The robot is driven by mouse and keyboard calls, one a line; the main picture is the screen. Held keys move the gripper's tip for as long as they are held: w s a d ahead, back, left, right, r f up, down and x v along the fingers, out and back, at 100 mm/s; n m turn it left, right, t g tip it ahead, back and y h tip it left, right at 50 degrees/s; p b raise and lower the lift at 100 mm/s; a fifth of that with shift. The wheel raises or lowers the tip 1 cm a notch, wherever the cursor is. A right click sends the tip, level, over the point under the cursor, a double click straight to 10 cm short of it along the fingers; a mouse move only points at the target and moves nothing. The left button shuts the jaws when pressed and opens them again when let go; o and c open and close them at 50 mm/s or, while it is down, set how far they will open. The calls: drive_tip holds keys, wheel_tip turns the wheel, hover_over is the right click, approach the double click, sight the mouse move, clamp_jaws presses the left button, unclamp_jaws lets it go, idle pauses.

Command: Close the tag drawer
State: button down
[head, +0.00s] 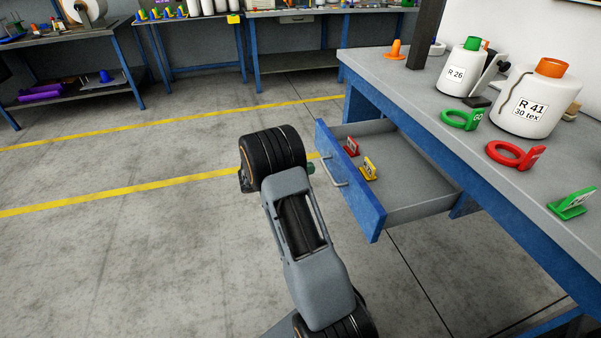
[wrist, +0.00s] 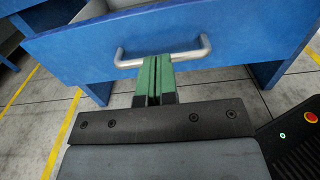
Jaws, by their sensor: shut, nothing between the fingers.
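The tag drawer (head: 412,199) is pulled out of the grey-topped workbench, with a blue front (head: 350,182) and a silver bar handle (head: 334,170). A red tag (head: 351,147) and a yellow tag (head: 369,168) are inside it. In the wrist view the blue drawer front (wrist: 240,32) and its handle (wrist: 195,53) lie straight ahead. My gripper (wrist: 157,60) has its green fingers shut together and empty, with the tips at the handle's bar near its middle. I cannot tell whether they touch. In the head view my arm hides most of the gripper.
On the bench top (head: 405,79) stand a white R 26 bobbin (head: 460,88), a white R 41 bobbin (head: 525,122), and green and red ring tags. Other benches line the back wall. The floor left of the drawer is clear, with yellow lines.

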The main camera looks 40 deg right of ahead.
sight(341, 162)
drive_tip(key=b+x, duration=0.1)
drive_tip(key=x, duration=0.7)
drive_tip(key=shift+b, duration=0.35)
drive_tip(key=shift+s+d, duration=0.25)
drive_tip(key=shift+d, duration=0.2)
